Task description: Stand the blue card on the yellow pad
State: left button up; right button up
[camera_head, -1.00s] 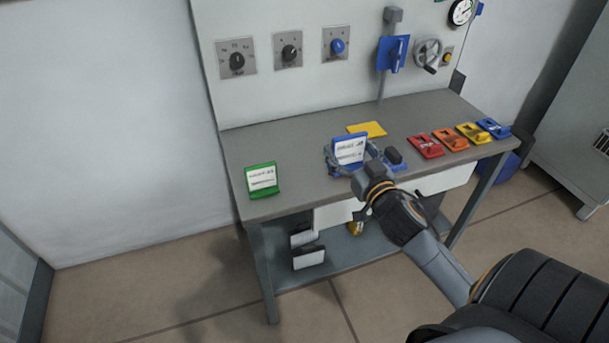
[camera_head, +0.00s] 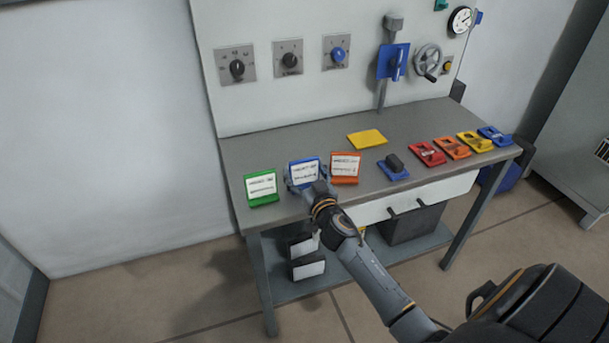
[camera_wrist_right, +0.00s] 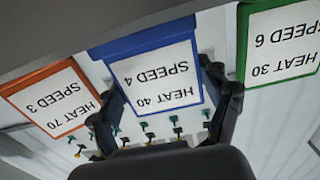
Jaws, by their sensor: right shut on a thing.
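The blue card (camera_head: 303,172), white-faced with a blue frame, is between the fingers of my right gripper (camera_head: 306,180) near the table's front edge. In the right wrist view, the blue card (camera_wrist_right: 156,80) reads HEAT 40 SPEED 4 upside down, with one finger at each side of the right gripper (camera_wrist_right: 168,108). The gripper is shut on it. I cannot tell whether its base touches the table. The yellow pad (camera_head: 367,138) lies flat, bare, behind and to the right. My left gripper is not in view.
A green card (camera_head: 262,188) stands left of the blue card and an orange card (camera_head: 345,168) right of it, both close. A blue block with a dark knob (camera_head: 393,169) and several coloured holders (camera_head: 427,154) lie farther right. Grey tabletop (camera_head: 290,140) is clear behind the cards.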

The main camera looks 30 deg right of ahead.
jog(key=shift+f, duration=0.15)
jog(key=shift+f, duration=0.2)
jog(key=o, duration=1.2)
jog(key=v, duration=0.4)
jog(key=b+v, duration=0.1)
jog(key=v, duration=0.4)
jog(key=b+v, duration=0.1)
jog(key=v, duration=0.4)
jog(key=shift+w+a+f, duration=0.1)
jog(key=shift+a+f, duration=0.05)
jog(key=shift+a, duration=0.2)
